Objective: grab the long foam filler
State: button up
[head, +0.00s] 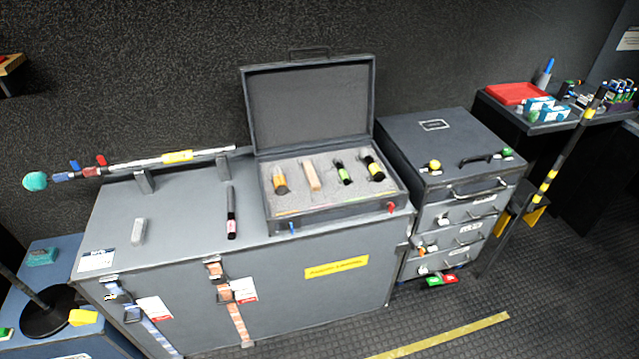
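Two block-like pieces could be the long foam filler, and I cannot tell which from this view. A small pale grey block (138,231) lies on the left part of the large grey case's top. A long pinkish-tan block (312,175) sits in a slot of the foam inside the open case (340,216). An amber-and-black item stands left of it, and two black items with green-yellow bands are to its right. My gripper is not in view.
A black marker-like stick (231,213) lies on the large grey case (185,255). A boom pole (150,163) rests on cradles behind it. A drawer cabinet (450,150) stands right. A banded black pole (545,185) leans by the side table. Floor in front is clear.

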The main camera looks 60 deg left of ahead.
aim_at(310, 172)
jog(key=k, duration=1.75)
jog(key=u, duration=2.1)
jog(key=i, duration=0.65)
jog(key=z, duration=0.25)
